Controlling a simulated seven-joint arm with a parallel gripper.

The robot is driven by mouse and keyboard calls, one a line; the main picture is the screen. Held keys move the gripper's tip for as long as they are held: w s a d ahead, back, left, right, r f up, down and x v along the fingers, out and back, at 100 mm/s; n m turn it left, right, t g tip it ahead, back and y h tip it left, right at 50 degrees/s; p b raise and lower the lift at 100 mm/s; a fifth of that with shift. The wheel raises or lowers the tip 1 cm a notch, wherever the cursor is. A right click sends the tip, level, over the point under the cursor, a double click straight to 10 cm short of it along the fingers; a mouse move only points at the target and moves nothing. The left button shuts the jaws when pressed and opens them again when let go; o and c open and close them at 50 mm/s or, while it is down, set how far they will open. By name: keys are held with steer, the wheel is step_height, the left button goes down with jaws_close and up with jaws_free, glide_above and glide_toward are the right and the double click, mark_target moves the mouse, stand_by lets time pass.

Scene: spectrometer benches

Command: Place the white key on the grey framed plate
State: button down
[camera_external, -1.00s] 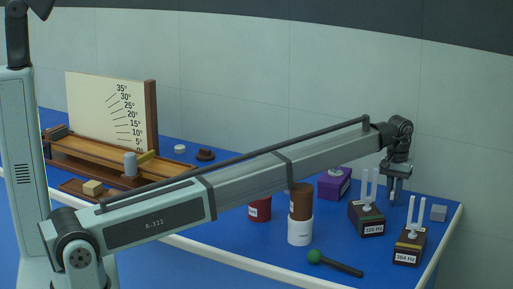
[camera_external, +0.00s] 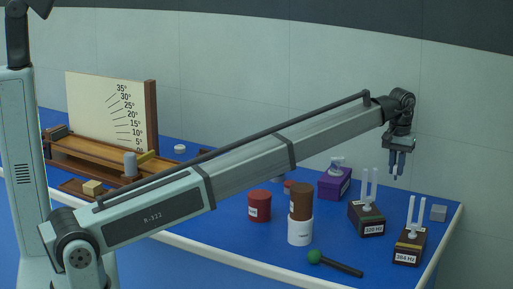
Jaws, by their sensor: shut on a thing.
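My gripper (camera_external: 397,173) is at the upper right, raised above the two tuning-fork boxes and in front of the grey wall. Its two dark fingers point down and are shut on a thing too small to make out. I cannot pick out a white key or a grey framed plate with certainty.
Tuning-fork boxes (camera_external: 367,220) (camera_external: 409,248), a purple box (camera_external: 334,184), a grey cube (camera_external: 438,213), a red canister (camera_external: 259,204), a brown cylinder (camera_external: 301,201) on a white one (camera_external: 300,231) and a green-headed mallet (camera_external: 336,263) crowd the right. An angle board (camera_external: 110,110) stands left.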

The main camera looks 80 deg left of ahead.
steer(key=shift+r, duration=1.15)
steer(key=r, duration=0.7)
steer(key=shift+s+a, duration=0.15)
steer(key=shift+a, duration=0.1)
steer(key=s+a, duration=1.8)
steer(key=s, duration=0.1)
steer(key=s+a, duration=0.4)
steer(key=s, duration=0.5)
steer(key=s+a, duration=0.4)
steer(key=s, duration=0.4)
steer(key=s+a, duration=0.5)
steer(key=s, duration=0.4)
steer(key=shift+d+f, duration=0.15)
steer(key=shift+f, duration=7.55)
steer(key=shift+f, duration=0.15)
steer(key=c, duration=1.1)
jaws_free()
